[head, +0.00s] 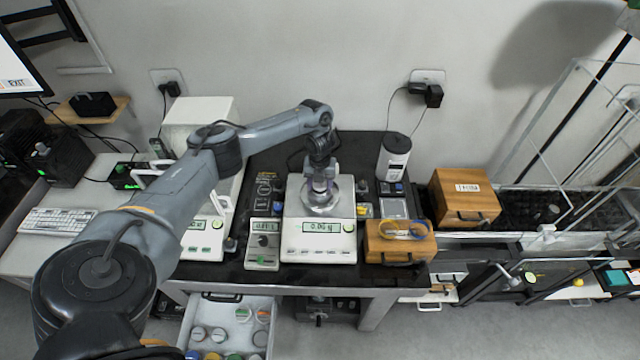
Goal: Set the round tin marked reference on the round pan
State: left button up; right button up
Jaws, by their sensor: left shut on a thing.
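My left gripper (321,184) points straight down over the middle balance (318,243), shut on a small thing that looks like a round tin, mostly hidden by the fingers. Any mark on it is too small to read. The round metal pan (322,209) is right below the fingers. I cannot tell whether the held tin touches the pan. The balance's display is lit. My right gripper is not in view.
An open drawer (272,307) below the table holds several round tins with coloured lids. A small control box (262,256) stands left of the balance.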

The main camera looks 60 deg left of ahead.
pick_arm(q)
jog(key=o, duration=1.1)
jog(key=shift+c, duration=0.2)
jog(key=shift+r, duration=0.1)
jog(key=shift+r, duration=0.55)
notch_tip(320, 180, up, 4)
jog(key=shift+r+p, duration=0.2)
jog(key=shift+p, duration=0.35)
notch_tip(320, 180, up, 7)
jog(key=p, duration=0.4)
jog(key=shift+f, duration=0.2)
